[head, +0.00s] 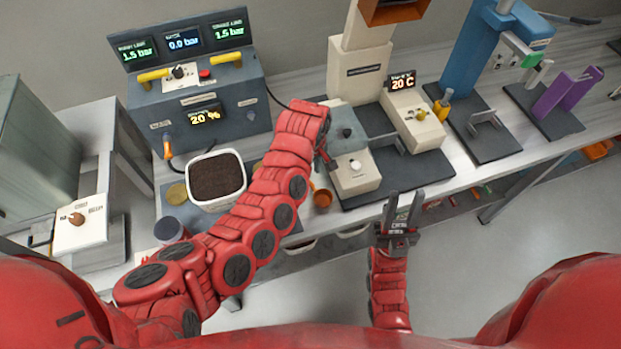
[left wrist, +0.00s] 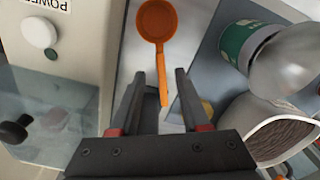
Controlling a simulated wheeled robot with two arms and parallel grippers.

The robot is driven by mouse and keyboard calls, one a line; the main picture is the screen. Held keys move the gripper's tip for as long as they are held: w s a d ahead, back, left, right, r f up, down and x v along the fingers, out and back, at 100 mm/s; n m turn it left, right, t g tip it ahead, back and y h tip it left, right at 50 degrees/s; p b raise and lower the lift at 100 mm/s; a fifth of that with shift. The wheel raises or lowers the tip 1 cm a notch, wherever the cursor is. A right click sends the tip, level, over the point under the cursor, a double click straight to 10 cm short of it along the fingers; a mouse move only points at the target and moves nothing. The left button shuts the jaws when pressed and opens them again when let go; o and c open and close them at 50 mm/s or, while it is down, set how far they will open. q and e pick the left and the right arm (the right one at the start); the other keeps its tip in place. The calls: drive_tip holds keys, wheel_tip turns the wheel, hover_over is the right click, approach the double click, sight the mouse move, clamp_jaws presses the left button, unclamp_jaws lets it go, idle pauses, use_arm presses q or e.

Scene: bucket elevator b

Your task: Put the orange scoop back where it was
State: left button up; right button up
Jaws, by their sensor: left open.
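The orange scoop (head: 322,198) rests near the front edge of the bench, between the white bucket and the cream machine. In the left wrist view the scoop (left wrist: 157,20) has its round bowl beyond my fingertips. Its handle points back toward the gripper and lies between the two fingers in the picture; I cannot tell whether it is at finger height or below. My left gripper (left wrist: 161,73) is open; in the head view my left gripper (head: 324,160) is just behind the scoop, partly hidden by my arm. My right gripper (head: 402,212) is open and empty, in front of the bench.
A white bucket of brown grounds (head: 216,206) stands left of my left arm. The cream machine with a white knob (head: 355,172) is close on the right. A green can (left wrist: 250,42) shows beside the scoop in the left wrist view. The floor before the bench is clear.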

sight(311, 183)
use_arm(q)
wheel_tip(311, 183, up, 6)
drive_tip(key=b, duration=0.1)
drive_tip(key=shift+r, duration=0.2)
idle(0.5)
